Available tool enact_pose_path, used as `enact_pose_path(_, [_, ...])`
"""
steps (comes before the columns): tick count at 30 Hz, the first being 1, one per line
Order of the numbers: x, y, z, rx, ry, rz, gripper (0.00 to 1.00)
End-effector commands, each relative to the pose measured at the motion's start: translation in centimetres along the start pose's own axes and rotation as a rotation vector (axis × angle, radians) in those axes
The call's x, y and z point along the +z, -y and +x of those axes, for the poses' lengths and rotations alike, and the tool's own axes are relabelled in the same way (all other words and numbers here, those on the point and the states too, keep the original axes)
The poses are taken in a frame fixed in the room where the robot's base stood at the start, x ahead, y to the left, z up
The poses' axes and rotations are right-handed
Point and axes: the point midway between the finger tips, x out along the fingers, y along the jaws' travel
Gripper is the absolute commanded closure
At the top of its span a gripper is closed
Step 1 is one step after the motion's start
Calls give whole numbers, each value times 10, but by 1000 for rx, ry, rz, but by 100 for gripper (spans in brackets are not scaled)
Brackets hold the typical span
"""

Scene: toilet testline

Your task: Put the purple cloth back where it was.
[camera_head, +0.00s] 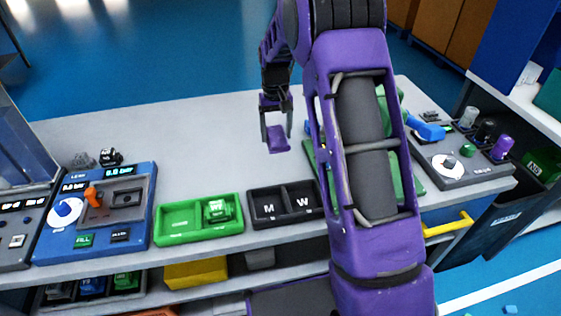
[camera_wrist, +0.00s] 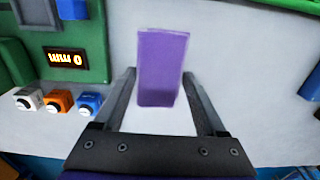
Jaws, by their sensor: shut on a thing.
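The purple cloth (camera_head: 277,139) is a small flat piece held between the fingers of my gripper (camera_head: 276,121), above the pale worktop (camera_head: 205,125). In the wrist view the purple cloth (camera_wrist: 161,65) stands out as a rectangle between the two dark fingertips of my gripper (camera_wrist: 164,85). My gripper is shut on it. My purple arm hides part of the worktop and of the green device at the right.
A black two-part tray marked M and W (camera_head: 284,206) and a green tray (camera_head: 199,219) line the front edge. A blue device (camera_head: 62,240) stands left, a grey dial device (camera_head: 460,165) right. A green device with a display (camera_wrist: 75,60) shows in the wrist view. The middle worktop is clear.

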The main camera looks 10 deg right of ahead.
Motion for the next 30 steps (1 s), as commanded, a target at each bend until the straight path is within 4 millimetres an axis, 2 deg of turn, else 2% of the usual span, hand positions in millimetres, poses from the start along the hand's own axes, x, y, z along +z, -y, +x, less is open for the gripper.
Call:
enact_pose_path(1, [2, 0, 12, 0, 7, 0, 88])
enact_pose_path(6, [1, 0, 43, 0, 5, 0, 88])
enact_pose_path(14, [1, 0, 65, 0, 3, 0, 88])
enact_pose_path(19, [2, 0, 90, 0, 4, 0, 88])
enact_pose_path(30, [1, 0, 97, 0, 2, 0, 88])
